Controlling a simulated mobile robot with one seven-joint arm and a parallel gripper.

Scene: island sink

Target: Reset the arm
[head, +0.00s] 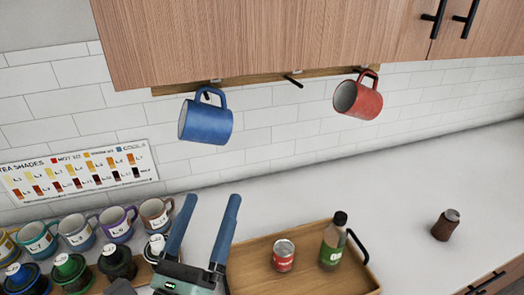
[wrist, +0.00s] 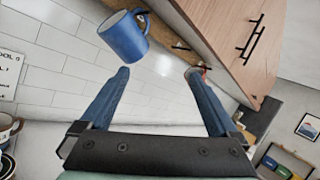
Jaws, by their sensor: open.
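My gripper (head: 207,225) has two long blue fingers spread apart with nothing between them. It is raised over the left end of the wooden tray, below the hanging mugs in the head view. In the wrist view my gripper (wrist: 158,80) is also open and empty. A blue mug (head: 206,122) hangs by its handle from a peg under the wooden cabinet, apart from the fingers. The blue mug (wrist: 125,38) shows above the left finger in the wrist view. A red mug (head: 358,98) hangs from the same rack further right. An empty peg (head: 292,81) sits between them.
A wooden tray (head: 252,246) holds a red can (head: 284,255) and a green-labelled bottle (head: 333,242). A brown jar (head: 446,225) stands on the counter at right. The counter (head: 430,170) behind it is clear. The cabinet (head: 270,40) overhangs above.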

